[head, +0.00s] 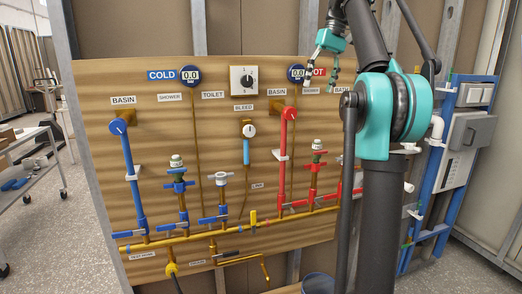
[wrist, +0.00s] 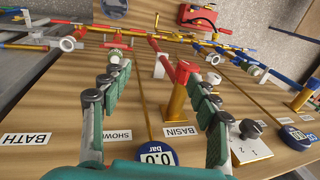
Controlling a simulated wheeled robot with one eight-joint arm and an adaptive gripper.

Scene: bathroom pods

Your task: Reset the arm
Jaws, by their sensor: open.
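My arm (head: 390,118) stands folded in front of the right part of the plumbing board in the head view. My gripper (head: 333,78) hangs near the board's top right, in front of the hot gauge's label. In the wrist view my gripper (wrist: 155,82) has its two green-padded fingers spread wide, with nothing between them. Behind the gap is the wooden board with the red basin pipe (wrist: 182,72). The fingers appear apart from the board. My arm hides part of the board's right side in the head view.
The wooden plumbing board (head: 105,85) carries blue cold pipes (head: 130,170), red hot pipes (head: 284,160), several valves and gauges. A metal cart (head: 40,165) stands at the left. A grey box with blue pipes (head: 465,140) is at the right. Floor is free at lower left.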

